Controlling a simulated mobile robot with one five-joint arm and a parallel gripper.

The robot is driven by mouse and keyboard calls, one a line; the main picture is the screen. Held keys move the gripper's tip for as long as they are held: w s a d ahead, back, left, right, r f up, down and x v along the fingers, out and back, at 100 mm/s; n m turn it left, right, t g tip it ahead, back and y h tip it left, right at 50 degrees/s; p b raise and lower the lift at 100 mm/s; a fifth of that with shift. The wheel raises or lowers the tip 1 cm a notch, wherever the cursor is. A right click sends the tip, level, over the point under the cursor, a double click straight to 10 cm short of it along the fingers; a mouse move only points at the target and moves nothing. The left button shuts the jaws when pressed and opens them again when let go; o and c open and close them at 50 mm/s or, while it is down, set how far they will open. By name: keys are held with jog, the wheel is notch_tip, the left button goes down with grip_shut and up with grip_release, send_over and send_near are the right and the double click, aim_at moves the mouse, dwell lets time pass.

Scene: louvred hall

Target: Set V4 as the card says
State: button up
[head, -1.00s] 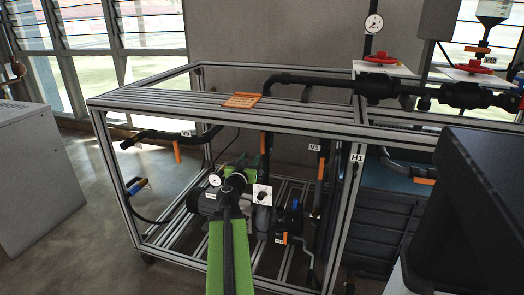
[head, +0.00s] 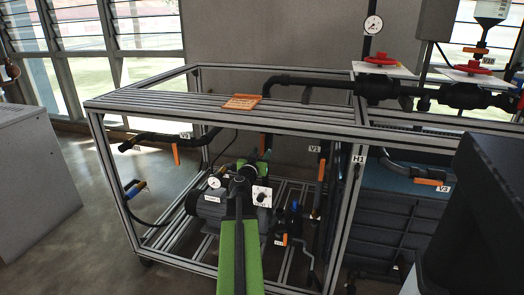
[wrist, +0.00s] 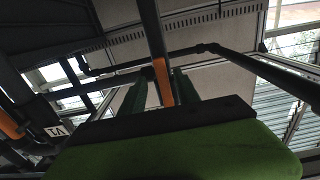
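An orange card (head: 242,101) lies on the slatted top of the frame; its text is too small to read. My gripper (head: 253,160) is inside the frame, above the pump. In the wrist view its two dark green fingers (wrist: 160,92) stand apart, one on each side of an orange lever (wrist: 162,82) hanging along a dark pipe. The same lever shows in the head view (head: 263,141). I cannot tell whether the fingers touch it. I read no V4 tag on it. A lower orange lever (head: 281,240) has a tag too small to read surely.
A pump (head: 212,203) with a gauge and a white switch plate (head: 262,196) are close by. Frame posts (head: 345,215) bound the space.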

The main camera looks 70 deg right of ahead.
aim_at(262, 150)
jog(key=shift+w+d, duration=0.2)
jog(key=shift+d, duration=0.6)
jog(key=shift+w+d, duration=0.15)
jog(key=shift+d, duration=0.65)
grip_shut()
dwell(0.4)
